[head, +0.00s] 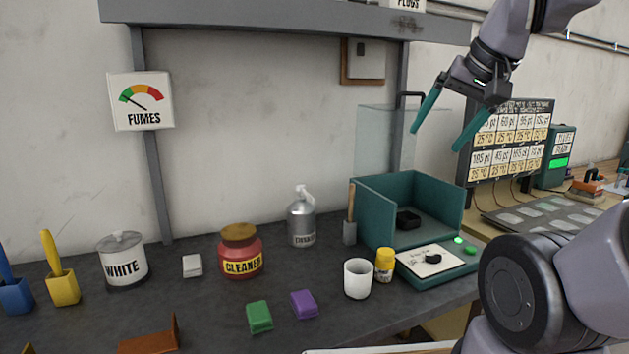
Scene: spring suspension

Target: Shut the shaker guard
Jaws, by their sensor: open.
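The shaker is a teal open-topped box (371,212) at the right of the bench, with a small black block (408,219) inside. Its front panel (440,278) has a black knob on a white dial plate and a lit green lamp. The guard (383,140) looks like a clear pane standing raised above the back of the box. A dark bent handle (408,95) shows at its upper right. My gripper (436,139) is open and empty, its teal fingers pointing down just right of the pane and handle. I cannot tell the depth gap between them.
A yellow jar (384,264), a white cup (357,278), a brush (350,222) and a grey bottle (301,220) stand left of the shaker. A shelf (270,16) overhangs the bench. A label board (510,140) stands at the right.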

